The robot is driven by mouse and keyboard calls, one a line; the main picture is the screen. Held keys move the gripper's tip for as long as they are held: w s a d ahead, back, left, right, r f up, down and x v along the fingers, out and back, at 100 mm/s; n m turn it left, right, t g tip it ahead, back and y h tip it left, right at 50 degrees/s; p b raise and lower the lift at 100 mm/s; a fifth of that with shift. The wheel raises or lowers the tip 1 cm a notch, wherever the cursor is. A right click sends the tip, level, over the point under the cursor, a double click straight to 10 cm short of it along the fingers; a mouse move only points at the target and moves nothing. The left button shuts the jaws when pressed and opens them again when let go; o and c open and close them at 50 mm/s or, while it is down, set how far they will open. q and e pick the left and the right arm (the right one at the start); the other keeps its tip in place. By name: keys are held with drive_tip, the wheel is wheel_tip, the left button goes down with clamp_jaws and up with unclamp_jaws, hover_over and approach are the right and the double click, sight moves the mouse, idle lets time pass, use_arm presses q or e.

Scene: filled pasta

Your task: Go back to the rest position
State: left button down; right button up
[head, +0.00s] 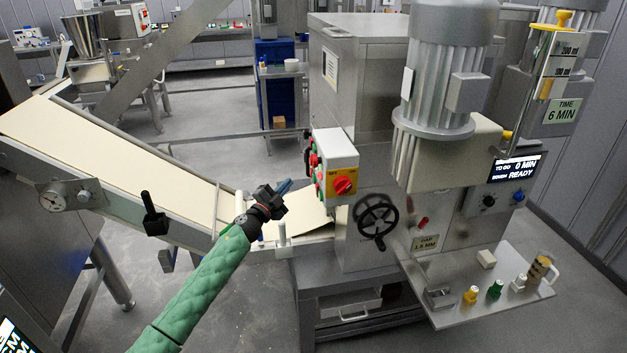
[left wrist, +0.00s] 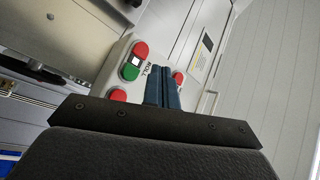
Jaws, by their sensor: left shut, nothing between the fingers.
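My left gripper (head: 284,187) reaches in on a green padded arm, over the lower end of the conveyor belt (head: 110,138). Its blue fingers are closed together with nothing between them. It is in the air just left of the control box (head: 335,157), which has a red and yellow switch and several buttons. In the left wrist view, the closed fingers (left wrist: 163,88) point toward the box's side face, in front of red and green buttons (left wrist: 131,72). I cannot tell whether they touch it. My right gripper is not in view.
The machine's black handwheel (head: 376,220) sticks out to the right of the gripper. A metal shelf (head: 455,318) at the lower right carries small yellow, green and white items and a jug (head: 541,272). A display (head: 516,168) reads READY. Open floor lies behind the conveyor.

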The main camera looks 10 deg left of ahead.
use_arm(q)
drive_tip(key=w+a+f+n+y, duration=0.35)
drive_tip(key=a+n+y, duration=0.25)
drive_tip(key=a+y, duration=0.2)
drive_tip(key=s+a+f+n+g+y, duration=0.2)
drive_tip(key=s+f+n+g, duration=0.15)
drive_tip(key=f, duration=0.65)
drive_tip(key=s+a+f+n+g+y, duration=0.15)
drive_tip(key=s+f, duration=0.25)
drive_tip(key=f, duration=0.7)
drive_tip(key=s+d+f+n+g+h+b, duration=0.1)
drive_tip(key=s+d+f+g, duration=0.15)
drive_tip(key=s+f, duration=0.8)
drive_tip(key=s+d+f+n+g, duration=0.25)
drive_tip(key=s+f, duration=0.55)
drive_tip(key=f, duration=0.5)
drive_tip(key=s+d+f+g, duration=0.2)
drive_tip(key=s+f, duration=0.5)
drive_tip(key=s, duration=0.7)
drive_tip(key=s+d+f+g+h, duration=0.1)
drive_tip(key=s+f, duration=0.6)
drive_tip(key=s, duration=0.7)
drive_tip(key=s+d+f+g+b, duration=0.1)
drive_tip(key=s+d+f+g, duration=0.2)
drive_tip(key=s+f, duration=0.4)
drive_tip(key=s, duration=0.8)
drive_tip(key=shift+f, duration=0.35)
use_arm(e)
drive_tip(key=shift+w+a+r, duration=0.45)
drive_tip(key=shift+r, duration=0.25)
